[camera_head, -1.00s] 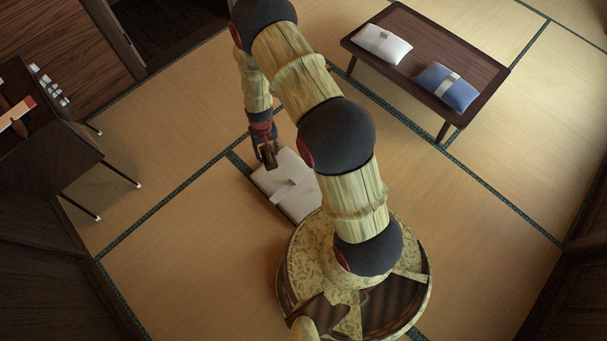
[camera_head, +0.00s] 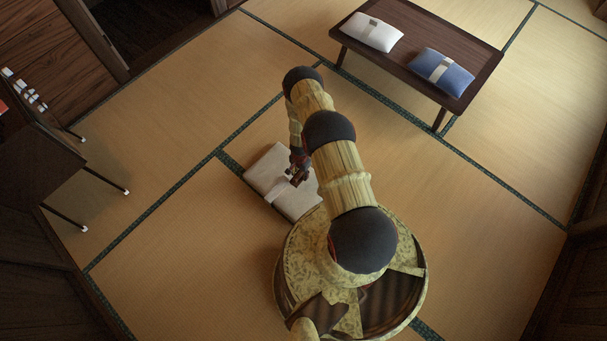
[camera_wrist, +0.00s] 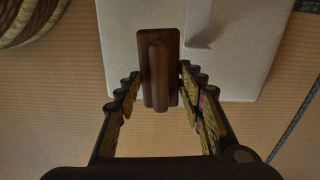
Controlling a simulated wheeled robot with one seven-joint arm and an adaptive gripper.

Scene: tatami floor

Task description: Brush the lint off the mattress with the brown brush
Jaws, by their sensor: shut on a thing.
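The mattress (camera_head: 266,172) is a pale, flat pad lying on the tatami beside my base, with a lighter band across it. It also shows in the wrist view (camera_wrist: 125,45). My gripper (camera_head: 298,175) is over the mattress in the head view. In the wrist view my gripper (camera_wrist: 160,85) is shut on the brown brush (camera_wrist: 160,55), a dark wooden block with a raised handle. The brush overlaps the near edge of the mattress in that view; I cannot tell whether it touches the surface. No lint can be made out.
A low dark table (camera_head: 440,35) at the back right bears a white cushion (camera_head: 372,32) and a blue cushion (camera_head: 441,72). A dark stand (camera_head: 40,160) with thin legs is at the left. The tatami (camera_head: 175,225) left of the mattress is clear.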

